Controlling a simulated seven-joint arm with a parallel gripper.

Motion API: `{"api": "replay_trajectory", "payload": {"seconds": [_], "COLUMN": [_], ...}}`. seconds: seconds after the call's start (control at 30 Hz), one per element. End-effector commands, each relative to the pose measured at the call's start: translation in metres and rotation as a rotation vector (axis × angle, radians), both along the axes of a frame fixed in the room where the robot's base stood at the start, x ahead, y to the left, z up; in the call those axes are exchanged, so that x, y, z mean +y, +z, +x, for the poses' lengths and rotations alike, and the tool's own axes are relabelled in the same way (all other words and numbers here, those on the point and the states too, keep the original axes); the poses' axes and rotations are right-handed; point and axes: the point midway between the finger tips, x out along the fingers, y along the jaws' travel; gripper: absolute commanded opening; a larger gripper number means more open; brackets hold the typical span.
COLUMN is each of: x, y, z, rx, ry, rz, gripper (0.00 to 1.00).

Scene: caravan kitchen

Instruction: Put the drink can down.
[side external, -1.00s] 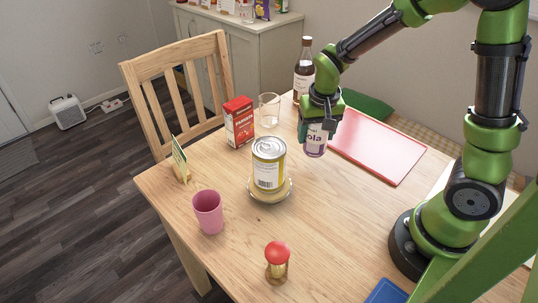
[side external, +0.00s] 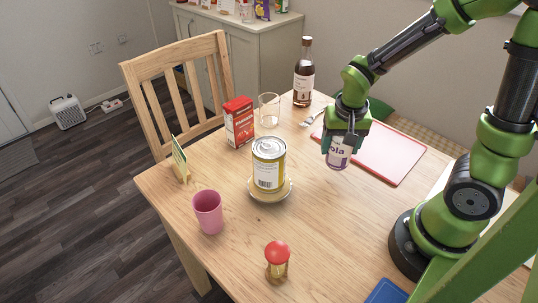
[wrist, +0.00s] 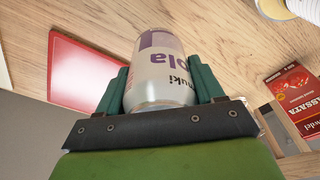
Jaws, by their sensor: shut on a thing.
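The drink can (side external: 338,156) is white and purple with "ola" lettering. My gripper (side external: 346,140) is shut on it, with a finger on each side. In the side view the can hangs upright in front of the red board's left part; I cannot tell whether its base touches anything.
The red board (side external: 385,152) lies close to the can. A large tin (side external: 268,165) stands on a small plate (side external: 284,192). Bare wood (side external: 330,220) shows in front.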

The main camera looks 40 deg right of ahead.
Motion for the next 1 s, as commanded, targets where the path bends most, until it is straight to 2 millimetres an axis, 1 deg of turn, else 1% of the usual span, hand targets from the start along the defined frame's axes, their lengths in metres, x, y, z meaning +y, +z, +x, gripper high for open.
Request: {"api": "replay_trajectory", "payload": {"seconds": [0.2, 0.27, 0.67, 0.7, 0.83, 0.87, 1.0], "x": [0.0, 0.0, 0.0, 0.0, 0.0, 0.0, 0.0], "y": [-0.029, -0.035, -0.04, -0.04, -0.04, -0.04, -0.04], "z": [-0.001, -0.001, 0.0, 0.0, 0.0, 0.0, 0.0], "rx": [0.004, 0.003, 0.0, 0.0, 0.0, 0.0, 0.0], "ry": [0.0, 0.001, 0.001, 0.0, 0.0, 0.0, 0.001], "rz": [0.0, 0.0, 0.0, 0.0, 0.0, 0.0, 0.0], "gripper": [0.25, 0.25, 0.25, 0.7, 0.9, 0.93, 0.93]}}
